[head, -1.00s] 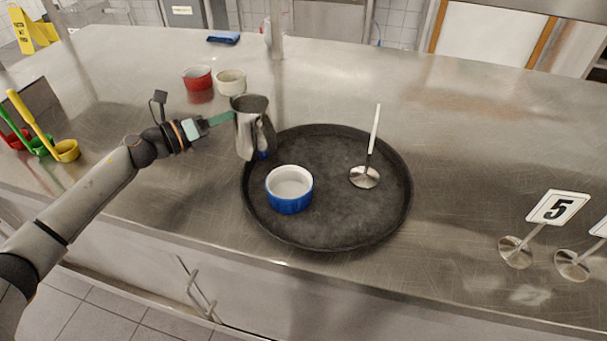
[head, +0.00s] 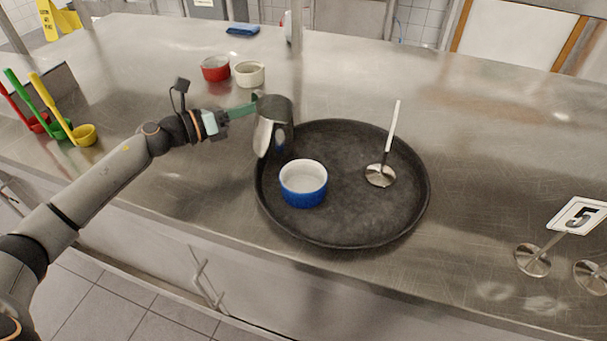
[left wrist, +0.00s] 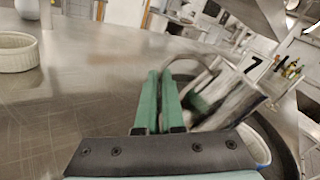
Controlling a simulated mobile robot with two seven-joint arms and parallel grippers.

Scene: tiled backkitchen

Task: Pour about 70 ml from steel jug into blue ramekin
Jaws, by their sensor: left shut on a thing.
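The steel jug (head: 266,132) is held by my left gripper (head: 252,104) at the left edge of the tray. The jug is tilted, its top leaning right toward the ramekin. The jug also shows in the left wrist view (left wrist: 238,103), beside the green fingers (left wrist: 158,103), which are shut on it. The blue ramekin (head: 303,192) stands upright on the tray, just right of and nearer than the jug. Its inside looks white, and I cannot make out liquid in it. No stream from the jug is visible. My right gripper is not in view.
The round black tray (head: 350,232) also carries a number stand (head: 380,175). Red (head: 215,69) and cream (head: 249,75) ramekins stand behind the jug. Colored ladles (head: 83,134) are at the left, and number stands (head: 532,259) at the right.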

